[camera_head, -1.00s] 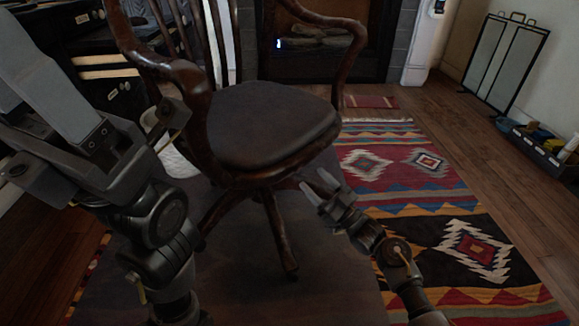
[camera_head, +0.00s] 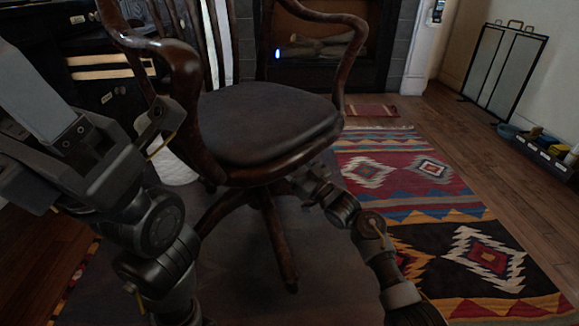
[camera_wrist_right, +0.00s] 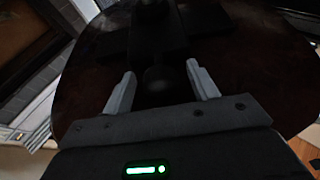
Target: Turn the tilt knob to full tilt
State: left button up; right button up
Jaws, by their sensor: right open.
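The wooden swivel chair (camera_head: 265,125) with a dark padded seat stands in the middle of the head view. In the right wrist view I look at the dark seat underside (camera_wrist_right: 85,85) and a black tilt mechanism (camera_wrist_right: 155,38). A dark rounded knob (camera_wrist_right: 158,82) shows between the pale fingers of my right gripper (camera_wrist_right: 160,78). The gripper is open, one finger on each side of the knob; contact is too dark to tell. In the head view the seat edge hides its fingertips. My left arm fills the left side; its finger state is unclear.
The chair legs (camera_head: 272,240) spread below the seat near my right arm. A patterned rug (camera_head: 425,205) covers the floor to the right. A dark desk (camera_head: 100,75) stands at the left, a fireplace (camera_head: 325,55) behind. A folding screen (camera_head: 503,65) leans at the right wall.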

jog(key=shift+w+a+r, duration=0.2)
jog(key=shift+w+a, duration=0.05)
jog(key=shift+c, duration=0.5)
jog(key=c, duration=0.9)
jog(key=shift+d+r+n+g+y+p, duration=0.1)
jog(key=shift+n+g+y+p, duration=0.25)
jog(key=shift+n, duration=0.75)
jog(key=shift+n+g+y, duration=0.35)
jog(key=shift+n+g, duration=0.2)
jog(key=shift+n, duration=0.65)
jog(key=n+g+y, duration=0.1)
jog(key=n, duration=0.2)
jog(key=shift+n+g, duration=0.3)
jog(key=shift+n, duration=0.1)
